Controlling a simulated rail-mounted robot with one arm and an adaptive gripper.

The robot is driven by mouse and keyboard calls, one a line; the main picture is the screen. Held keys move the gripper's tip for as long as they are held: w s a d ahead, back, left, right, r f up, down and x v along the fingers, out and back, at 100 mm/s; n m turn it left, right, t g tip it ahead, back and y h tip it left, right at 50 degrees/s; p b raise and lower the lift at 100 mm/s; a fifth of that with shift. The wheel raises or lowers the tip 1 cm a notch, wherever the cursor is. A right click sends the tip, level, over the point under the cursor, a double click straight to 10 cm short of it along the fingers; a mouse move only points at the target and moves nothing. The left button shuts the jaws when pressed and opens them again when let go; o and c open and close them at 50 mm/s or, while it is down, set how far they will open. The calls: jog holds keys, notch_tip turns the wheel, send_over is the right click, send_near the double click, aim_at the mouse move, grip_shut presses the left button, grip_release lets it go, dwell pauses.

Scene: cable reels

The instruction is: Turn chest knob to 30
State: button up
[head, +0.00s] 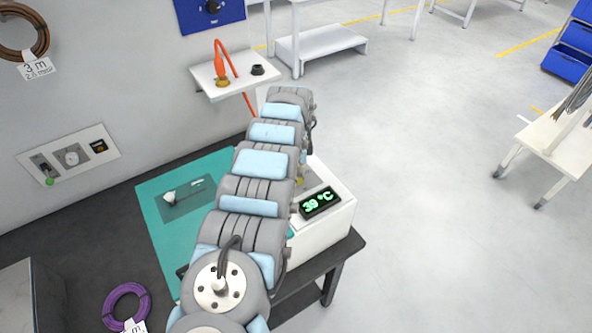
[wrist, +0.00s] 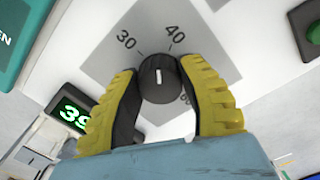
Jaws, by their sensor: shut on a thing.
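The chest knob (wrist: 150,92) is round and dark with a short white pointer line. It sits on a grey dial plate marked 30 and 40, with another number partly hidden below right. The pointer looks near upright in the wrist view, between the 30 and 40 marks and closer to 40. My gripper (wrist: 160,76), with yellow ribbed fingers, is shut on the knob from both sides. The chest (head: 325,232) is white, and its display (head: 320,203) reads 39 °C in green. My arm hides the knob and gripper in the head view.
A teal mat (head: 152,196) lies on the dark bench left of my arm. A purple cable coil (head: 106,312) lies nearer. A wall shelf (head: 236,87) holds an orange cable piece. A green button (wrist: 314,32) shows right of the dial. Open floor lies to the right.

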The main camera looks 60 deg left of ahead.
jog(key=n, duration=0.3)
jog(key=shift+w+d+f+n, duration=0.1)
jog(key=shift+f+n, duration=0.05)
jog(key=shift+n, duration=0.25)
jog(key=n+b, duration=0.1)
jog(key=n, duration=0.3)
jog(key=shift+c, duration=0.2)
jog(key=o, duration=1.2)
jog(key=shift+s, duration=0.2)
jog(key=shift+o, duration=0.2)
jog(key=shift+w+r, duration=0.1)
jog(key=shift+r, duration=0.8)
notch_tip(320, 180, up, 10)
jog(key=shift+a+r, duration=0.25)
